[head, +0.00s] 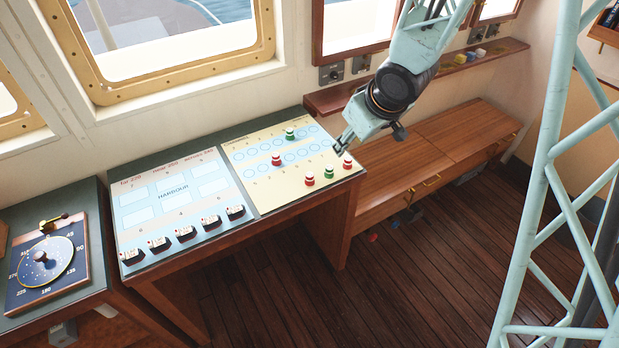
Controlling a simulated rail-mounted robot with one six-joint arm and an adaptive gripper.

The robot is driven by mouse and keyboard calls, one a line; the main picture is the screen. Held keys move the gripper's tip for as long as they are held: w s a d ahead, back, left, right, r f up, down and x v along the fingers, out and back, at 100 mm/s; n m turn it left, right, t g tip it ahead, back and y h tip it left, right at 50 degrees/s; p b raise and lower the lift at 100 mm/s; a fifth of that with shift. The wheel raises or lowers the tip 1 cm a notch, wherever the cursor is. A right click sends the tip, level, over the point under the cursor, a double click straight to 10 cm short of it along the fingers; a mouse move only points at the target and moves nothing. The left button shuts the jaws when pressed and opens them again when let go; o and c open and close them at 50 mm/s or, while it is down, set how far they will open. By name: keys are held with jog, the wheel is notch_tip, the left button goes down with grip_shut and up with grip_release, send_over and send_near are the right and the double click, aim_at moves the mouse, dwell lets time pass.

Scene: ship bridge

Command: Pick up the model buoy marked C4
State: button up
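Several small model buoys stand on the cream chart board at the right of the console. A green buoy (290,134) is at the back and a red buoy (277,160) stands left of the middle. Along the front right edge are a red buoy (310,179), a green buoy (329,174) and a red buoy (347,163). Their markings are too small to read, so I cannot tell which is C4. My gripper (340,149) hangs over the board's right side, just behind the front right buoys. Its fingers are too small to tell open from shut.
The cream board (254,190) has rows of blue circles. Left of it is a HARBOUR board (176,208) with several black and white model ships (186,233) at its front. A compass dial (45,262) is far left. A wooden bench (440,150) stands to the right.

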jog(key=a+f+n+g+y+p, duration=0.1)
jog(key=a+f+y, duration=0.1)
jog(key=a+f, duration=0.4)
jog(key=shift+s+a+f, duration=0.2)
jog(key=shift+a+f, duration=0.2)
jog(key=shift+f, duration=0.1)
jog(key=b, duration=0.1)
send_over(310, 175)
jog(key=s+d, duration=0.2)
jog(key=s, duration=0.1)
jog(key=shift+w+f, duration=0.15)
jog(key=shift+f, duration=1.4)
jog(key=shift+w+f, duration=0.1)
jog(key=shift+f, duration=1.4)
jog(key=shift+w+a+f, duration=0.25)
jog(key=shift+w+f, duration=0.05)
jog(key=shift+f, duration=0.25)
jog(key=shift+f, duration=0.1)
jog(key=shift+b+x, duration=0.5)
jog(key=shift+x, duration=2)
jog(key=shift+w, duration=0.1)
jog(key=shift+c, duration=0.4)
jog(key=c, duration=0.7)
